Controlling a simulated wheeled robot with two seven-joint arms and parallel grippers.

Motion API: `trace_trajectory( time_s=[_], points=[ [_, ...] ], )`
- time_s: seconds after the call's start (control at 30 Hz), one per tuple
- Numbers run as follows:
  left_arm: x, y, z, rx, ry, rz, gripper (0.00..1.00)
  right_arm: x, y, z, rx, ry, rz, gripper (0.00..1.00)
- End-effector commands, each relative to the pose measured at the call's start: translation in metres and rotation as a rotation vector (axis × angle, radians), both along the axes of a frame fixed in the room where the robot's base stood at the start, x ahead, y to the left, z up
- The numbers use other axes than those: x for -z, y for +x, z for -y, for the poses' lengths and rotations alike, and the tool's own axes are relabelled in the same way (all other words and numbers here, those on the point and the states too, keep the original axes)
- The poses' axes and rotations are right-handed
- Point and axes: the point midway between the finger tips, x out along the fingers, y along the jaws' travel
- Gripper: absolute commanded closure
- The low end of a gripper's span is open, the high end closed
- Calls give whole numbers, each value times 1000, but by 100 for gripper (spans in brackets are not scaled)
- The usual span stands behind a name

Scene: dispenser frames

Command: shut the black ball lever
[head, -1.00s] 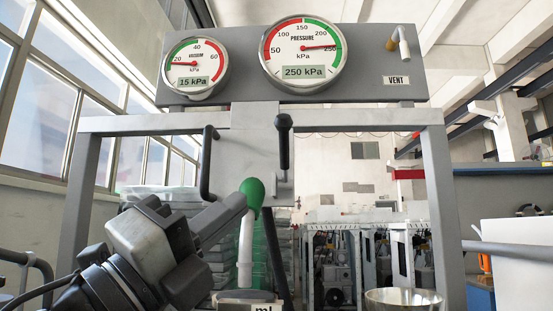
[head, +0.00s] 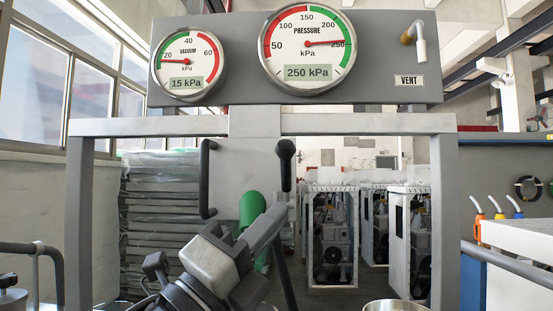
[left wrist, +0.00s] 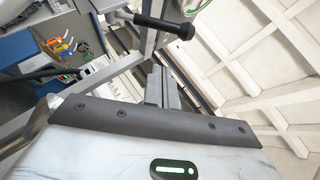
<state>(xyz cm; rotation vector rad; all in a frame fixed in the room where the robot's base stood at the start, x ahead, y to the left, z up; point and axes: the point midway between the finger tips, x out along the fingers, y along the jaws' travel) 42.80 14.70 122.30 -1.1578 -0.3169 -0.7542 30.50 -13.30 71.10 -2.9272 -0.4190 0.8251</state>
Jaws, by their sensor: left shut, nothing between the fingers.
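The black lever (head: 285,165) with a rounded knob at its top stands upright on the grey panel of the dispenser frame (head: 450,215). In the left wrist view, a black round-ended handle (left wrist: 163,25) shows beyond my fingers; it looks like this lever. My left gripper (head: 278,218) is shut and empty, below the lever knob in the head view. Its fingers (left wrist: 161,88) point toward the handle in the left wrist view, with a visible gap between. My right gripper is not in view.
A green elbow-shaped part (head: 252,208) is partly hidden behind my left gripper. A black C-shaped handle (head: 205,180) is left of the lever. Above are the vacuum gauge (head: 188,62), pressure gauge (head: 307,50) and vent pipe (head: 419,40). A metal bowl (head: 395,306) is at the bottom.

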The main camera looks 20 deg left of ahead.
Motion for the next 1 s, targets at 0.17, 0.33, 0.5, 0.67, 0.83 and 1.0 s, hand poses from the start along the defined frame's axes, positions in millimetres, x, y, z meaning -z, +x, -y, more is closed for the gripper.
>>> trace_trajectory(
  time_s=[0.17,0.33,0.5,0.67,0.83,1.0],
  points=[
    [-25,23,7,-2,1,1,100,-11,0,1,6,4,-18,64],
    [-38,36,-2,-2,1,1,100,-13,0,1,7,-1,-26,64],
    [-42,42,-6,-1,1,0,100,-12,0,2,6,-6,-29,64],
    [-42,42,-6,0,0,0,100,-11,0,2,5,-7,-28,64],
    [-42,42,-6,0,0,-1,100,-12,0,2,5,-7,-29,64],
    [-46,46,-11,-11,-4,-18,100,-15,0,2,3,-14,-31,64]
  ],
)
